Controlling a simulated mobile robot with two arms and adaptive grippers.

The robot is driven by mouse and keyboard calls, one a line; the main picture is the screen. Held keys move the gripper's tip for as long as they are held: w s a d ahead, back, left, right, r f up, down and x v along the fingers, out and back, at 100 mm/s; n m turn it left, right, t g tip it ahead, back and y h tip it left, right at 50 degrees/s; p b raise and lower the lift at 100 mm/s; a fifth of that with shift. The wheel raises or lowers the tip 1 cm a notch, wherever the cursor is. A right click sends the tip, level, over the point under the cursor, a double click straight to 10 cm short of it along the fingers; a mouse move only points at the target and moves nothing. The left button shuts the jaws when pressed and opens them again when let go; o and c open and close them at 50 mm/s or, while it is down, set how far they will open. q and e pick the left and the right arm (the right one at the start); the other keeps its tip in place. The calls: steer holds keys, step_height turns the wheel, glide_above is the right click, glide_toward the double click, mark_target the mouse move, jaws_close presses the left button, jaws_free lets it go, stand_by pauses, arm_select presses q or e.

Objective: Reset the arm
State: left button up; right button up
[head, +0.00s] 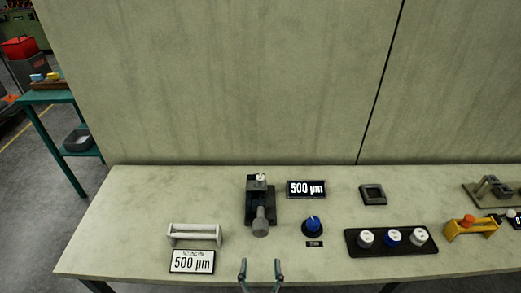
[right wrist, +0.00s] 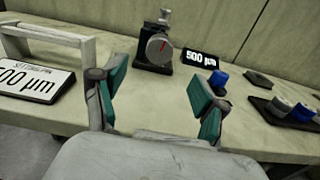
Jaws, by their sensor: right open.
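My right gripper (head: 261,274) is at the front edge of the bench in the head view, its two fingers apart and nothing between them. In the right wrist view the open gripper (right wrist: 158,103) shows teal pads on both fingers, with bare bench top beyond. A dark gauge-like device with a grey cylinder (head: 260,222) stands on the bench ahead of the gripper. It also shows in the right wrist view with a round dial face (right wrist: 160,47). My left gripper is not in view.
The bench (head: 130,240) holds a white handle-like rack (head: 194,233), a "500 µm" card (head: 192,261), a "500 µm" display (head: 306,188), a blue knob (head: 312,225), a black tray (head: 391,250) of spools and a yellow holder (head: 473,228). A wall stands behind.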

steer(key=d+m+g+h, duration=0.1)
steer(key=d+m, duration=0.2)
steer(key=d+f+m+g+h, duration=0.1)
steer(key=d+m+h, duration=0.1)
steer(key=d+m, duration=0.1)
steer(key=d+m+g+h, duration=0.1)
steer(key=d+m+g, duration=0.1)
steer(key=d+m, duration=0.2)
steer(key=shift+s+f+m+h, duration=0.1)
steer(key=shift+f+m+h, duration=0.1)
steer(key=shift+m+h, duration=0.15)
steer(key=s+d+f+m+g, duration=0.2)
steer(key=s+d+m+g, duration=0.25)
steer(key=d+m, duration=0.45)
steer(key=s+d+r+m+g+y, duration=0.2)
steer(key=s+m+g+y, duration=0.35)
steer(key=s+m, duration=0.7)
step_height(320, 180, down, 26)
steer(key=r+m+g, duration=0.1)
steer(key=g, duration=0.1)
steer(key=s+d+f+g, duration=0.1)
steer(key=s+d+f, duration=0.1)
steer(key=s+f, duration=1.4)
steer(key=shift+d+f+h, duration=0.15)
steer(key=shift+d+h, duration=0.05)
steer(key=shift+h, duration=0.2)
